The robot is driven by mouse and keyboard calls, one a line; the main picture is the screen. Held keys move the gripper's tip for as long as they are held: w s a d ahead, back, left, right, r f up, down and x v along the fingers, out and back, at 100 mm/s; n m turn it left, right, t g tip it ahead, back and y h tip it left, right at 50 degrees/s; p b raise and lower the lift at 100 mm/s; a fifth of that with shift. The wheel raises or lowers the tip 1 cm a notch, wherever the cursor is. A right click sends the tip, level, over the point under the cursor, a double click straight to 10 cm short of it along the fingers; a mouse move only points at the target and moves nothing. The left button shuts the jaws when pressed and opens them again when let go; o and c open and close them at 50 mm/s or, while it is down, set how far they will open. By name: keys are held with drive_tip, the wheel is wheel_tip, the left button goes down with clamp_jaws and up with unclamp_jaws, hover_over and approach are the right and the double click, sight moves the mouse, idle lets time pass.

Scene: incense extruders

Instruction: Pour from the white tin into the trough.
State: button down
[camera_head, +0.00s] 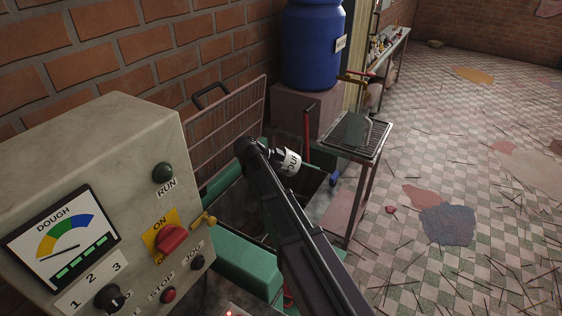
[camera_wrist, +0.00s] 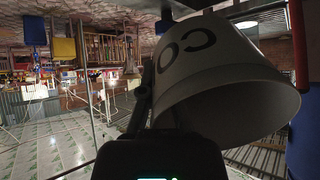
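The white tin (camera_head: 288,162) with black letters is held over the trough, tilted onto its side in the head view. In the wrist view the tin (camera_wrist: 225,75) fills the upper right, its wide rim toward the lower right. My gripper (camera_wrist: 147,92) is closed against the tin's side; my arm hides most of the grip in the head view. The green-walled trough (camera_head: 246,262) lies below the tin, partly hidden by my arm. I cannot see inside the tin or whether anything is falling from it.
A grey control box (camera_head: 130,150) with gauge and knobs stands at the left. A raised wire guard (camera_head: 232,128) leans behind the trough. A blue barrel (camera_head: 313,45) stands at the back. A metal rack table (camera_head: 352,140) with a grey-green item is to the right. The tiled floor beyond is strewn with sticks.

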drive_tip(key=y+p, duration=0.2)
drive_tip(key=shift+r+g+y, duration=0.1)
drive_tip(key=shift+g+y, duration=0.2)
drive_tip(key=shift+a+f+y+p, duration=0.1)
drive_tip(key=shift+f+y+p, duration=0.2)
drive_tip(key=shift+y+p, duration=0.25)
drive_tip(key=shift+a+y+p, duration=0.1)
drive_tip(key=shift+y+p, duration=0.2)
drive_tip(key=shift+y, duration=0.35)
drive_tip(key=y, duration=0.1)
drive_tip(key=f+y, duration=0.1)
drive_tip(key=shift+s+a+g+y, duration=0.1)
drive_tip(key=shift+a+g+y, duration=0.2)
drive_tip(key=shift+a+g, duration=0.1)
drive_tip(key=shift+a+f+y, duration=0.15)
drive_tip(key=shift+f+y, duration=0.05)
drive_tip(key=shift+y, duration=0.4)
drive_tip(key=shift+f, duration=0.1)
